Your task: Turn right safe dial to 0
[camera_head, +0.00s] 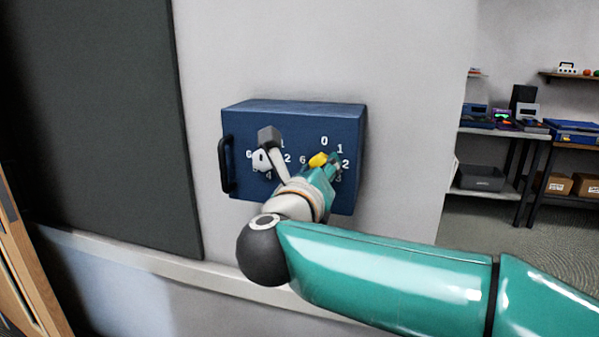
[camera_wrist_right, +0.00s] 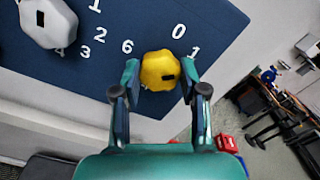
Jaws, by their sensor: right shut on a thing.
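The blue safe box (camera_head: 290,110) is on the pale wall, with a dark handle at its left edge. Its yellow right dial (camera_head: 318,160) has white digits around it; 0, 1, 2 and 6 show in the head view. In the right wrist view the yellow dial (camera_wrist_right: 157,70) sits between the fingers of my right gripper (camera_wrist_right: 160,74), which is shut on it. A dark mark shows at the lower right of the dial's face; the digit it faces cannot be told. My right gripper (camera_head: 328,168) partly covers the lower digits. My left gripper is out of view.
A white left dial (camera_wrist_right: 48,22) with its own digits is on the same box front, partly behind my right wrist in the head view. A dark panel (camera_head: 100,110) hangs on the wall at left. Shelves with boxes (camera_head: 556,183) stand far right.

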